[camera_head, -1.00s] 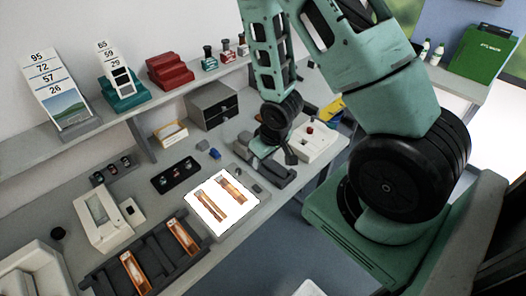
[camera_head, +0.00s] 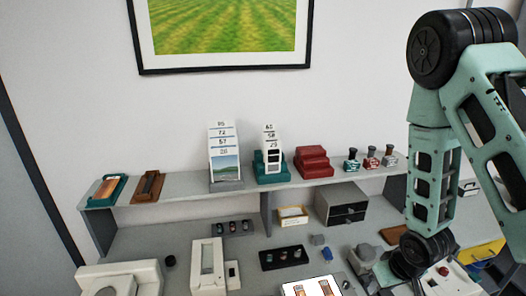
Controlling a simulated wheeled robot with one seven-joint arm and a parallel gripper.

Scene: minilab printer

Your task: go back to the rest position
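My arm (camera_head: 440,170) stands at the right of the head view, folded, with its forearm hanging down over the bench. My gripper (camera_head: 390,282) is at the lower end of the arm, low over the right part of the bench and close to the picture's bottom edge. It is dark, small and partly cut off, so I cannot see whether its fingers are open or shut. I see nothing clearly held in it.
The bench (camera_head: 205,235) holds a lit light pad (camera_head: 310,288), a black tray (camera_head: 282,257) and a drawer box (camera_head: 341,204). A white device (camera_head: 435,281) lies near my wrist.

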